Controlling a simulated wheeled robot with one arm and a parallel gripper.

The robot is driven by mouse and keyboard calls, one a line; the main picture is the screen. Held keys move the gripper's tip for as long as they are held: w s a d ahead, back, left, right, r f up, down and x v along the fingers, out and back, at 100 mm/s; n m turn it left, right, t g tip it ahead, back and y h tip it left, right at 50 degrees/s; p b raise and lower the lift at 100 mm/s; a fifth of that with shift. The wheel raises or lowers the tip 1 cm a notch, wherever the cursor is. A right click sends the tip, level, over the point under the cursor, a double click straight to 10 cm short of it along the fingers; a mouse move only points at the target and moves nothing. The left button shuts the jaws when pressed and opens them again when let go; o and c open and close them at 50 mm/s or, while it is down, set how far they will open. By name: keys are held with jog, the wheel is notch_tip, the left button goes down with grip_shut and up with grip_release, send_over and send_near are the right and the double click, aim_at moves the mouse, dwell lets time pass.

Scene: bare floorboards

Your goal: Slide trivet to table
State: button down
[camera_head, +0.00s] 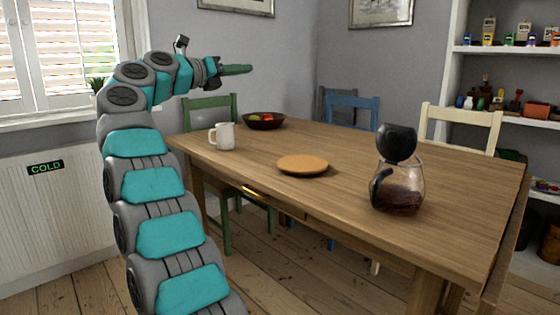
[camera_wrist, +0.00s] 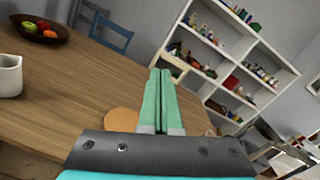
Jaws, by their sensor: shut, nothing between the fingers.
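The trivet (camera_head: 302,165) is a round, flat, light-brown disc lying on the wooden table (camera_head: 460,185), toward its near edge in the head view. It also shows in the wrist view (camera_wrist: 121,121), partly hidden behind my gripper. My gripper (camera_head: 250,69) is raised above the table's left end in the head view, well apart from the trivet. Its green fingers (camera_wrist: 160,72) are pressed together with nothing between them.
A white jug (camera_head: 222,137) stands left of the trivet, and a dark fruit bowl (camera_head: 263,121) sits behind it. A glass coffee pot (camera_head: 402,185) stands to the right. Chairs surround the table; shelves (camera_head: 505,50) stand behind.

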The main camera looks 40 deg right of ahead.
jog(key=s+f+m+g+y+b, duration=0.2)
jog(key=f+m+y, duration=0.55)
jog(key=f, duration=1.45)
jog(key=shift+n+y, duration=0.85)
jog(key=shift+n, duration=0.1)
jog(key=x, duration=0.2)
jog(key=b+x, duration=0.1)
jog(key=x, duration=0.2)
jog(key=s+x, duration=0.1)
jog(key=x, duration=0.1)
jog(key=shift+d+f, duration=0.25)
jog(key=shift+f, duration=0.1)
jog(key=shift+d, duration=1.05)
jog(key=shift+w+d+f+p, duration=0.15)
jog(key=shift+d+p, duration=0.3)
jog(key=shift+d, duration=0.65)
